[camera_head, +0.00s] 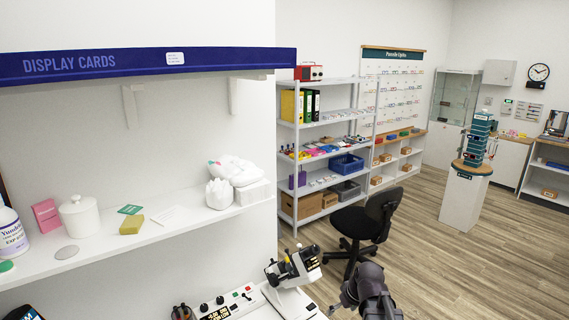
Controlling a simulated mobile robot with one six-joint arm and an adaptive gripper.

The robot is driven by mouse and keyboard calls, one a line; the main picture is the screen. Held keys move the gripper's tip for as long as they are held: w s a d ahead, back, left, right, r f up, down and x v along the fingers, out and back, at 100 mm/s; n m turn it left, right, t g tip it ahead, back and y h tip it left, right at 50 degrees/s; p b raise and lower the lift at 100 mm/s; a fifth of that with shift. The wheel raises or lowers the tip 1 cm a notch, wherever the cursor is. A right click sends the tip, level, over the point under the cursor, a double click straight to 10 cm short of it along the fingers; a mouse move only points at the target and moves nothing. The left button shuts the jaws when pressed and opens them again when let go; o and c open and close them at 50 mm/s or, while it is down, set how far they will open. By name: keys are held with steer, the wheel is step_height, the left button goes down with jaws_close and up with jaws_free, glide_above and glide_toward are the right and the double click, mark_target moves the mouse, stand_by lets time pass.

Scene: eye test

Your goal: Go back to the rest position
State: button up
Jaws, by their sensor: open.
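My gripper (345,298), dark grey, shows at the bottom edge, right of the middle, with my dark arm beside it. It is open, and I see nothing between its fingers. Part of it is cut off by the frame's lower edge. It is just right of a black and white microscope-like device (292,268) on the bench, and in front of the black office chair.
A control box (225,304) lies below. A black chair (365,228) stands behind my gripper.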

steer(key=s+f+m+g+h+b, duration=0.3)
steer(key=s+f, duration=0.4)
steer(key=s, duration=0.3)
steer(key=shift+s+m+b, duration=0.2)
steer(key=shift+m+b, duration=0.2)
steer(key=shift+b, duration=0.3)
steer(key=c, duration=0.6)
steer(key=shift+a, duration=0.1)
